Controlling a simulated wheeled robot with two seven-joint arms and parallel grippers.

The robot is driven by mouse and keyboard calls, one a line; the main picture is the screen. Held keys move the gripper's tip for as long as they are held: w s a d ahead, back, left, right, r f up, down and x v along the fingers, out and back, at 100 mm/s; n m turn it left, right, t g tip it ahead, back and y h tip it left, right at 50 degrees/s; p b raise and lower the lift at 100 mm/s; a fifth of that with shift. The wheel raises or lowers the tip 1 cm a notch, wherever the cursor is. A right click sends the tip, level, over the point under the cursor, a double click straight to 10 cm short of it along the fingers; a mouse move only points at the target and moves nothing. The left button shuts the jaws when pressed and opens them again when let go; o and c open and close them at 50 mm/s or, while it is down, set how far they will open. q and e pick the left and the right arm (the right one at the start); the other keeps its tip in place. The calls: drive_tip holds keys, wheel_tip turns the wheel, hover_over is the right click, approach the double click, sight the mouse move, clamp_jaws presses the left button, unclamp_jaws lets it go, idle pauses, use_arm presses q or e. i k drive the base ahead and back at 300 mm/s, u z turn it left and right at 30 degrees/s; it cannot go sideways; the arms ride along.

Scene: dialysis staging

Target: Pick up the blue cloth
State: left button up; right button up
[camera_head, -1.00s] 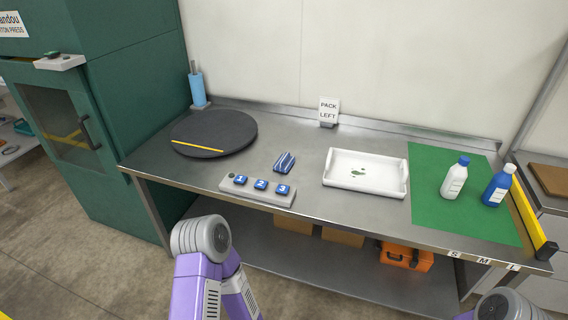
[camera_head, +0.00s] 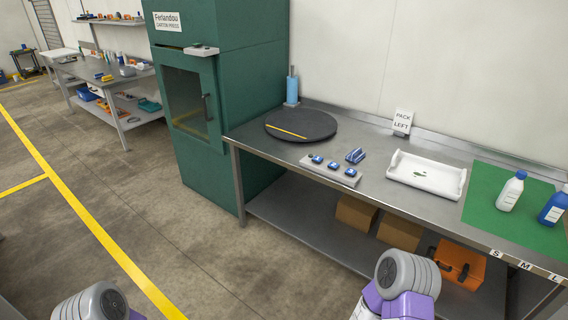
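A small blue folded cloth with pale stripes (camera_head: 355,156) lies on the steel table (camera_head: 372,181). It is just behind the grey button box (camera_head: 330,169) and left of the white tray (camera_head: 427,174). Nothing touches it from above. Parts of my arms show at the bottom edge, well in front of and below the table. Neither of my grippers is in view.
A dark round turntable (camera_head: 301,125) with a yellow stripe sits at the table's left. A white bottle (camera_head: 511,191) and a blue bottle (camera_head: 553,208) stand on a green mat (camera_head: 483,201). A green carton press (camera_head: 240,85) stands left. The floor at left is clear.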

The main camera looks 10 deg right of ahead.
sight(356, 155)
drive_tip(key=u, duration=1.05)
drive_tip(key=i, duration=0.25)
drive_tip(key=z, duration=1.05)
drive_tip(key=i, duration=1.3)
drive_tip(key=z, duration=1.15)
